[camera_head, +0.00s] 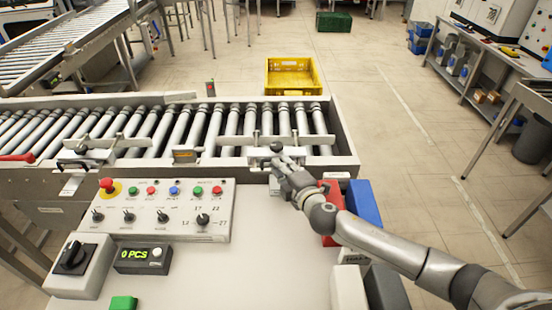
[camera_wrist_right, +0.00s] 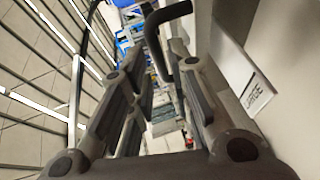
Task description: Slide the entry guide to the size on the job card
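The entry guide shows in the head view as a light metal rail (camera_head: 262,139) across the right end of the roller conveyor, with a dark round knob (camera_head: 276,146) on its mount. My right gripper (camera_head: 281,163) is at the near side of this mount, close to the knob; contact cannot be told. In the right wrist view its two fingers (camera_wrist_right: 155,65) stand apart, with a dark bent handle (camera_wrist_right: 168,15) beyond and between their tips. No job card is readable. My left gripper is out of view.
A control panel (camera_head: 220,222) with buttons and switches stands in front of the conveyor (camera_head: 345,150). A counter (camera_head: 132,262) reads 0 PCS. Red (camera_head: 330,212) and blue (camera_head: 364,203) bins lie beside my right arm. A yellow crate (camera_head: 292,90) stands behind the conveyor.

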